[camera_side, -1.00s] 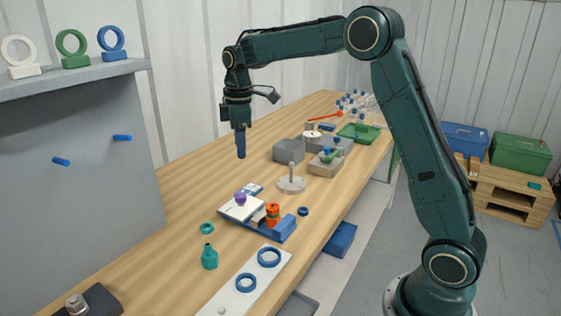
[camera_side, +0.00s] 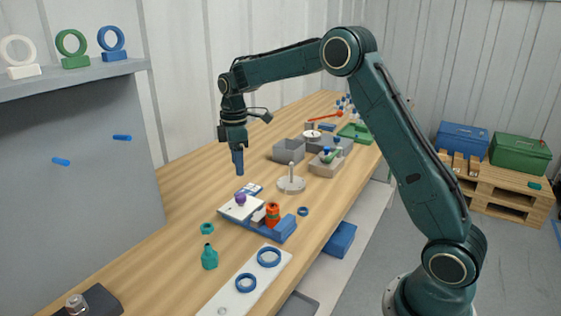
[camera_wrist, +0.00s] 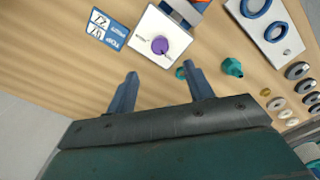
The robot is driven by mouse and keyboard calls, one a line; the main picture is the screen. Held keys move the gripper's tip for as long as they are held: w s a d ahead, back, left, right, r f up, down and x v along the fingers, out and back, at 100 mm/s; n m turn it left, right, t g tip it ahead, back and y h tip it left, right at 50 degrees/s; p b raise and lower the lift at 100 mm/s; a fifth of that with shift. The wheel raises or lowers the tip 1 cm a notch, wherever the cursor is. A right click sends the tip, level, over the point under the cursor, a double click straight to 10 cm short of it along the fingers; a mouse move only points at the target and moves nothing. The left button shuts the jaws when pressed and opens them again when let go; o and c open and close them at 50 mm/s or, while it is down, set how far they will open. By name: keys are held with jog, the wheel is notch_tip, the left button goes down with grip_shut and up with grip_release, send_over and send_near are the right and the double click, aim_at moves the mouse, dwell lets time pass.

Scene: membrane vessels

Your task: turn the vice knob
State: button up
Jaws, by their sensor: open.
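The purple knob (camera_side: 240,199) sits on top of a white block (camera_side: 236,212) that is part of the blue vice (camera_side: 284,230). An orange piece (camera_side: 272,209) stands in the vice. In the wrist view the knob (camera_wrist: 160,45) lies on the white block (camera_wrist: 147,50), beyond and roughly between my fingertips. My gripper (camera_side: 239,173) points down above the table, a little above the knob in the side picture. In the wrist view my gripper (camera_wrist: 163,74) has its two blue fingers wide apart with nothing between them.
A blue-and-white card (camera_side: 256,189) lies beside the white block. A disc with a post (camera_side: 291,184) stands behind the vice.

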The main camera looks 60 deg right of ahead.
aim_at(240, 195)
notch_tip(240, 195, down, 10)
jog(key=shift+f, duration=0.1)
dwell(0.4)
jog(key=c, duration=1)
